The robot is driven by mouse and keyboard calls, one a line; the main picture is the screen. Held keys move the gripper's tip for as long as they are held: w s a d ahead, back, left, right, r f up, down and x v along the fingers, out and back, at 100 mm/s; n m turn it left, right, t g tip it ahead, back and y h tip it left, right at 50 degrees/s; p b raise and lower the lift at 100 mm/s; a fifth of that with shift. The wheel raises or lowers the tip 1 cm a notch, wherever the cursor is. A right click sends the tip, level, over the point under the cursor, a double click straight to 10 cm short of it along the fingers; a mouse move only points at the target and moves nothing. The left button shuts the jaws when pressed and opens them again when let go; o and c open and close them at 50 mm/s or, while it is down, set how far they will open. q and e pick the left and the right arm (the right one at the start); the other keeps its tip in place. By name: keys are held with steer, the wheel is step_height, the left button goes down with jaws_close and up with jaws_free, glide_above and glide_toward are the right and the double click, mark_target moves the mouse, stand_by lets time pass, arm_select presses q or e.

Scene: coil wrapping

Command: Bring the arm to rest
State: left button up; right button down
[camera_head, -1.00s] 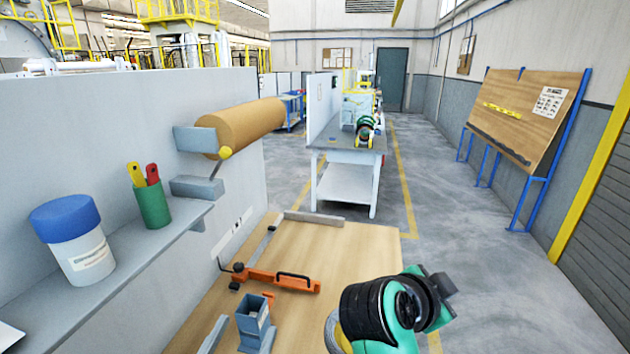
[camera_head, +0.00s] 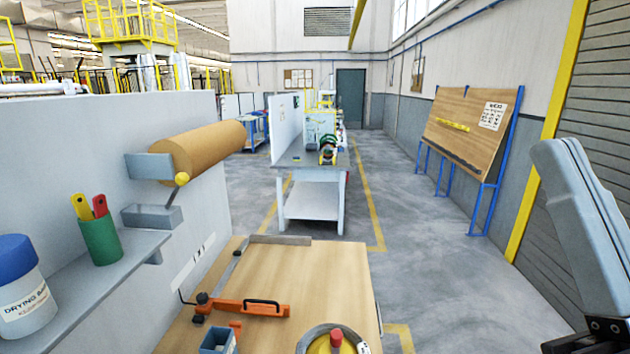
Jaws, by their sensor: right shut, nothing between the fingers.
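My right gripper (camera_head: 565,165) stands close to the camera at the right edge, its pale grey fingers pointing up. It is shut, with nothing between the fingers. It is off to the right of the wooden workbench (camera_head: 300,275), in front of the floor and shutter. Dark parts show at its lower end, and the rest of the right arm is out of the frame. My left gripper is not in view. At the bench's near edge, a round ring with a yellow middle and a red knob (camera_head: 336,339) is cut off by the frame.
An orange clamp-like tool (camera_head: 240,307) and a blue-grey holder (camera_head: 218,341) are on the bench. A brown paper roll (camera_head: 195,152) sticks out from the left panel. A shelf (camera_head: 85,270) carries a green cup (camera_head: 101,242) and a white tub (camera_head: 22,300). Open floor lies right.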

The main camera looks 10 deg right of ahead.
step_height(320, 180, up, 36)
steer(key=p, duration=3.6)
steer(key=shift+w+a+f+m+y, duration=0.2)
steer(key=shift+w+m+y, duration=0.1)
steer(key=shift+w+m, duration=0.1)
steer(key=shift+f, duration=0.1)
